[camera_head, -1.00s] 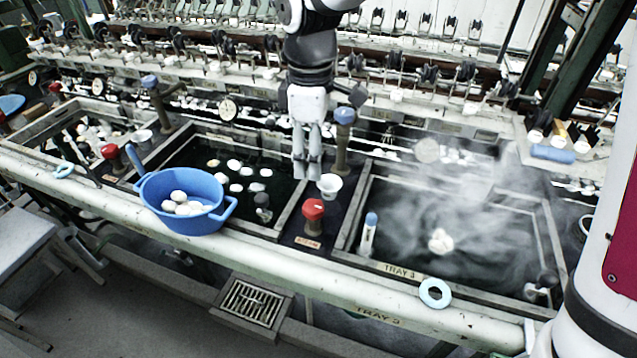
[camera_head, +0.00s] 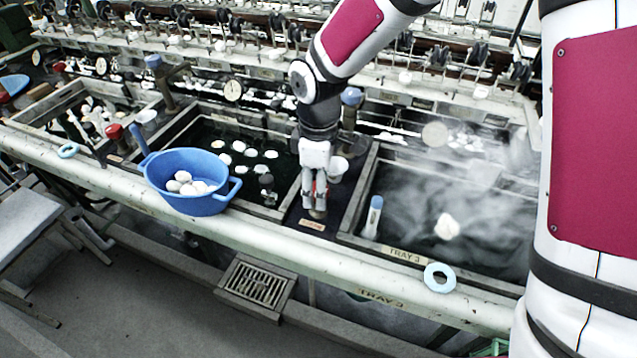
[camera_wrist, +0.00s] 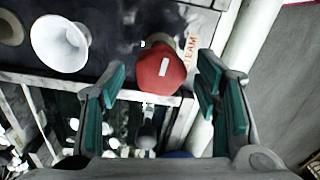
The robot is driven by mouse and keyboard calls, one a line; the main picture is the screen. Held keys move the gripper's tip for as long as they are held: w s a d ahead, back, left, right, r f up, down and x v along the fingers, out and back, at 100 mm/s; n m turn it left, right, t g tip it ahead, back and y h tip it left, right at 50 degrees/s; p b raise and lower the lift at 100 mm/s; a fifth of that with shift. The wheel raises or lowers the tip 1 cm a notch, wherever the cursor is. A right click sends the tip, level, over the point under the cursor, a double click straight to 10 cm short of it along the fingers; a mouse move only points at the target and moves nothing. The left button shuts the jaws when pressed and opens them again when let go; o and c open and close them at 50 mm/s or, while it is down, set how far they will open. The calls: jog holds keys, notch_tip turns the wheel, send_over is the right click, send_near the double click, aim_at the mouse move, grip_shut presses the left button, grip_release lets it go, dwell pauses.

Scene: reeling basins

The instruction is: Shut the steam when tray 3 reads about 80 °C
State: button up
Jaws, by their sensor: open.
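My gripper (camera_head: 315,208) is low over the ledge between the middle tray and tray 3 in the head view. In the wrist view its fingers (camera_wrist: 162,70) are open, with the red steam knob (camera_wrist: 160,74) between their tips; whether they touch it I cannot tell. In the head view the gripper mostly hides that knob. Steam drifts over tray 3 (camera_head: 404,257), where a pale cocoon clump (camera_head: 447,227) floats. A blue-capped tube, perhaps a thermometer (camera_head: 373,215), leans at its left edge. A pale round dial (camera_head: 435,134) behind is unreadable through the steam.
A white cup (camera_head: 338,167) stands just behind my gripper and shows in the wrist view (camera_wrist: 60,43). A blue basin of cocoons (camera_head: 187,207) sits to the left on the front ledge. A pale blue ring (camera_head: 440,277) lies on the ledge before tray 3.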

jog(key=c, duration=1.1)
jog(key=shift+c, duration=0.2)
jog(key=shift+m, duration=0.3)
jog(key=m, duration=0.4)
jog(key=shift+m, duration=1.9)
